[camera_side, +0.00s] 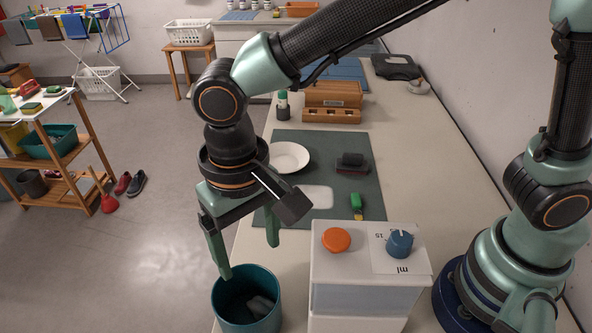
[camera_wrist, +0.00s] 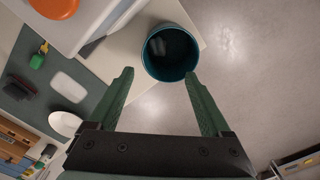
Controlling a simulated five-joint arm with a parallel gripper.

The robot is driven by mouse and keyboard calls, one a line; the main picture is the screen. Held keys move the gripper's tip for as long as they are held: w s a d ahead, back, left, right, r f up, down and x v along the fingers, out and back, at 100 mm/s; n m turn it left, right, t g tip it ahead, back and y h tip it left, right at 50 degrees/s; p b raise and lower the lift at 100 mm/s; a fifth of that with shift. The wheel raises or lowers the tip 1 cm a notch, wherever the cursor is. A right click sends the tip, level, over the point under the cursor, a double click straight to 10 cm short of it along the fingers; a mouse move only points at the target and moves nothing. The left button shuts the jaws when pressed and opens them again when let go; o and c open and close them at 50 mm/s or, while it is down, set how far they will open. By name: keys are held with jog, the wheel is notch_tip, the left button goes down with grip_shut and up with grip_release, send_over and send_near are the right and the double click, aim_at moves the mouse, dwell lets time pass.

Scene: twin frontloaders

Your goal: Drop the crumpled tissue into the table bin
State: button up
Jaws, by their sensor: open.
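The teal table bin (camera_side: 236,325) stands at the bottom of the side view, at the table's left edge; its mouth also shows in the wrist view (camera_wrist: 171,78). A greyish lump (camera_side: 262,305) lies inside the bin in the side view; it may be the crumpled tissue, but shadow makes this hard to tell. I see no crumpled tissue elsewhere. My gripper (camera_side: 248,259) is open and empty above the bin, fingers pointing down. In the wrist view its fingertips (camera_wrist: 158,73) are spread on either side of the bin's near rim.
A green mat (camera_side: 290,143) behind holds a white bowl (camera_side: 289,157), a white flat piece (camera_side: 315,197), and a green item (camera_side: 356,201). Open floor lies left.

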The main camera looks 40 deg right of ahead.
notch_tip(320, 180, up, 10)
jog(key=shift+r, duration=0.2)
jog(key=w+d+f+t, duration=0.1)
jog(key=d+t, duration=0.4)
jog(key=d, duration=2.4)
jog(key=shift+w+d+f+t, duration=0.15)
jog(key=shift+w+f+t, duration=0.2)
jog(key=shift+w, duration=0.3)
